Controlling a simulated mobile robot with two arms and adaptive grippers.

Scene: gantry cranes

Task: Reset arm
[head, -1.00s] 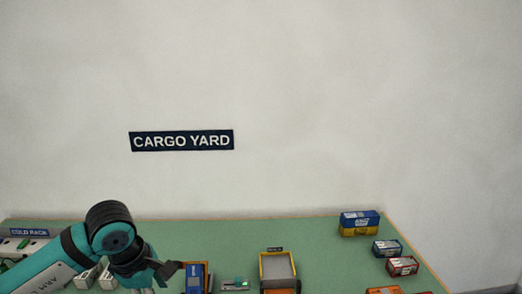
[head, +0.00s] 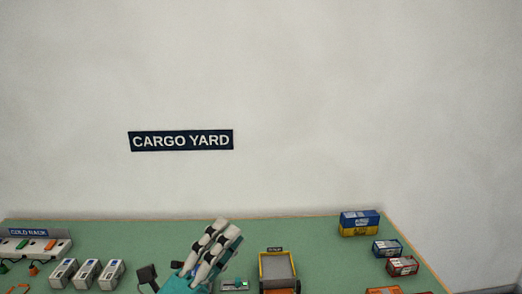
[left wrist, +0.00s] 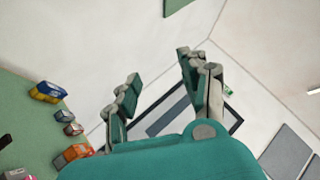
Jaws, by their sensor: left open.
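My left gripper (head: 186,252) is raised at the lower middle of the head view, fingers pointing up, with the green table behind it. Its pale, dark-jointed fingers stand on the right and a dark fingertip shows on the left. In the left wrist view the left gripper (left wrist: 158,72) has its fingers spread apart with nothing between them. Beyond them lie pale floor and wall. The rest of the left arm is mostly below the head frame. My right gripper is in neither view.
The green table (head: 330,235) carries a cold rack (head: 50,247) and several white boxes (head: 87,274) at left. A yellow-framed tray (head: 262,271) stands at middle. Blue-and-yellow containers (head: 360,218) and small containers (head: 387,248) stand at right. The wall behind is bare except for the CARGO YARD sign (head: 181,140).

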